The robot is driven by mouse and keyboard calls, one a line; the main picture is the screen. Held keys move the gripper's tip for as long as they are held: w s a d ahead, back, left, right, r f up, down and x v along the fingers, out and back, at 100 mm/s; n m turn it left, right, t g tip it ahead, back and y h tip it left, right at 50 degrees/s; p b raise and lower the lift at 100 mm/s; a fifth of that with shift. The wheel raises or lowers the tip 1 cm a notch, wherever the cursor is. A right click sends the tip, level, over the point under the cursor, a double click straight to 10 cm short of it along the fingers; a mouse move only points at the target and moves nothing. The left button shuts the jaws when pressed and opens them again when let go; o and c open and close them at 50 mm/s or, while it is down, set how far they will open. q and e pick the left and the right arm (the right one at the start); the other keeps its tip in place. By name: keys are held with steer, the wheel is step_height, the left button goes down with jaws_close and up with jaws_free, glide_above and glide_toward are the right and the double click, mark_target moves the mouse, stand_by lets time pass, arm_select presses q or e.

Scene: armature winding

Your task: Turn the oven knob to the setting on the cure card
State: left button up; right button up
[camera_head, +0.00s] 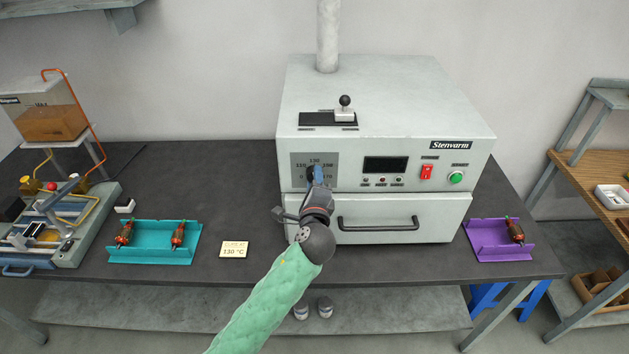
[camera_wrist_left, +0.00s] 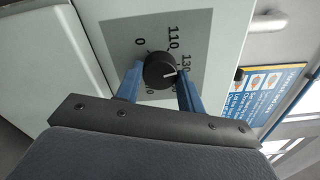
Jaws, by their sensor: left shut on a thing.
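The grey oven (camera_head: 380,110) stands on the dark bench. Its dial plate (camera_head: 301,161) is at the front left, with 110 and 130 readable. My left gripper (camera_head: 316,174) reaches the dial and mostly hides the knob in the head view. In the left wrist view, the round black knob (camera_wrist_left: 160,69) sits between the two blue fingers of the left gripper (camera_wrist_left: 158,84), which are shut on it. The knob's white mark points toward 130. The cure card (camera_head: 233,249) lies on the bench and reads 130 °C. My right gripper is not seen.
A teal tray (camera_head: 152,256) with two armatures is left of the card. A purple tray (camera_head: 490,253) with one armature is at the right. The oven's drawer handle (camera_head: 378,224) sticks out beside my arm. A winding fixture (camera_head: 60,215) fills the bench's left end.

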arm_select(q)
steer(key=shift+m, duration=1)
steer(key=o, duration=1)
steer(key=shift+c, duration=0.2)
